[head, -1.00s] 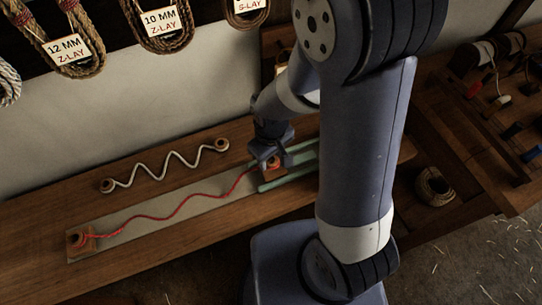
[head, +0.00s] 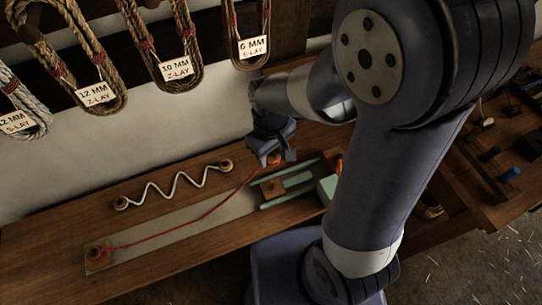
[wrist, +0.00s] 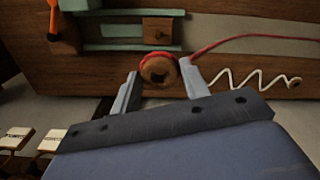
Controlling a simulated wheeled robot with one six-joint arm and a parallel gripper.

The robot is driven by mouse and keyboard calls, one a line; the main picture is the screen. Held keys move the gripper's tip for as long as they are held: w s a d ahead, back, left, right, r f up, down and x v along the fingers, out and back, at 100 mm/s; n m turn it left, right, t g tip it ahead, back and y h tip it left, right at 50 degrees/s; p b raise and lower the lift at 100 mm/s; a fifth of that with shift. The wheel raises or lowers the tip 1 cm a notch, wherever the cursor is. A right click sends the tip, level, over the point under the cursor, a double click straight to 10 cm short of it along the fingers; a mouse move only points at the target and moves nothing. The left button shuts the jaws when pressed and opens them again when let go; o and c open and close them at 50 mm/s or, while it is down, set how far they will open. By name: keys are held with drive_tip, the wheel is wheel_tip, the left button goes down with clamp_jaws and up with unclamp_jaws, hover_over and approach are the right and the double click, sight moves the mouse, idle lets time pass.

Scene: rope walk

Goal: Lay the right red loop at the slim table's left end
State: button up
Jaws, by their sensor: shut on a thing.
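The red cord (head: 190,229) runs from its left loop, at a wooden block (head: 98,255) on a pale strip, up to its right loop. That right loop (wrist: 174,54) is wrapped around a round wooden eye (wrist: 158,71) between my gripper's fingers. My gripper (head: 272,160) is shut on this end and holds it above the long, slim wooden table (head: 40,245). In the wrist view my gripper (wrist: 160,82) has one finger on each side of the eye. The small wooden block (head: 274,187) between the green rails is bare on top.
A white zigzag cord (head: 178,184) with a wooden eye at each end lies on the table behind the strip. A green block (head: 328,188) stands right of the rails. Labelled rope coils (head: 175,68) hang on the wall. The table's left end is clear.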

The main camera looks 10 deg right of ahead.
drive_tip(key=shift+r, duration=0.4)
drive_tip(key=shift+a, duration=0.15)
drive_tip(key=s+a, duration=0.3)
drive_tip(key=a, duration=0.8)
drive_tip(key=s+a, duration=0.4)
drive_tip(key=a, duration=0.7)
drive_tip(key=shift+s, duration=0.25)
drive_tip(key=s+a, duration=0.3)
drive_tip(key=a, duration=0.7)
drive_tip(key=s+a, duration=0.4)
drive_tip(key=a, duration=0.7)
drive_tip(key=shift+a, duration=0.2)
